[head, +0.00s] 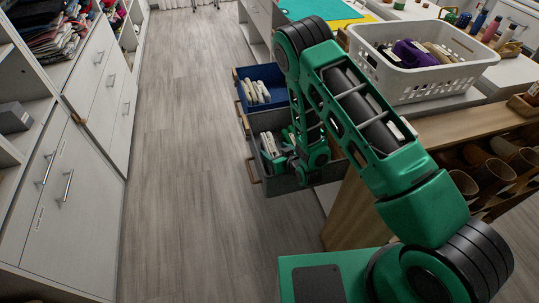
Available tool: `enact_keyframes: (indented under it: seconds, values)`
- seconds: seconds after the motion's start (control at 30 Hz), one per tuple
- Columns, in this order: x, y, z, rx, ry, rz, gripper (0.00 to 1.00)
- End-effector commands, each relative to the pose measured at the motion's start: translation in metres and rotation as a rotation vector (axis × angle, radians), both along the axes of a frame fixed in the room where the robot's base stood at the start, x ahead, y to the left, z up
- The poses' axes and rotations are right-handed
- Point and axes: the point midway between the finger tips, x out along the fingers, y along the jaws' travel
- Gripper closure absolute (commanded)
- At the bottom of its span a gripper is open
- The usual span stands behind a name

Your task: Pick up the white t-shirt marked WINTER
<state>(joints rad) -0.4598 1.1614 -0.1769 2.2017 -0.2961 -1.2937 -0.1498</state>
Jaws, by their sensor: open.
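Folded white cloth items (269,144) stand in the open grey lower drawer (284,185). More folded white items (257,93) stand in the open blue-lined upper drawer (279,74). No WINTER marking is readable at this size, so I cannot tell which one is the marked t-shirt. My gripper (279,162) is open, reaching into or just over the grey drawer, close beside the white items there. I cannot tell whether it touches them. My green arm hides the right part of both drawers.
A white basket (424,85) with several items stands on the counter at right. Cubbies with rolled brown items (483,172) are below it. White cabinets (62,190) line the left side. The wooden floor (185,170) between is clear.

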Motion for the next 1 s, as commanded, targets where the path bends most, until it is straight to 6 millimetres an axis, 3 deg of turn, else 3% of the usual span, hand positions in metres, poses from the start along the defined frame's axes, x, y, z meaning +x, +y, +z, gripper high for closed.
enact_keyframes:
  seconds: [0.2, 0.43, 0.7, 0.97, 1.0]
  values:
    - [0.017, 0.007, -0.009, 0.001, -0.001, -0.001, 0.31]
    - [0.018, 0.007, -0.010, 0.000, 0.000, -0.001, 0.31]
    - [0.018, 0.007, -0.010, 0.000, 0.000, -0.001, 0.90]
    - [0.017, 0.007, -0.009, 0.000, 0.001, 0.000, 0.90]
    - [0.017, 0.007, -0.009, 0.000, 0.001, 0.000, 0.96]
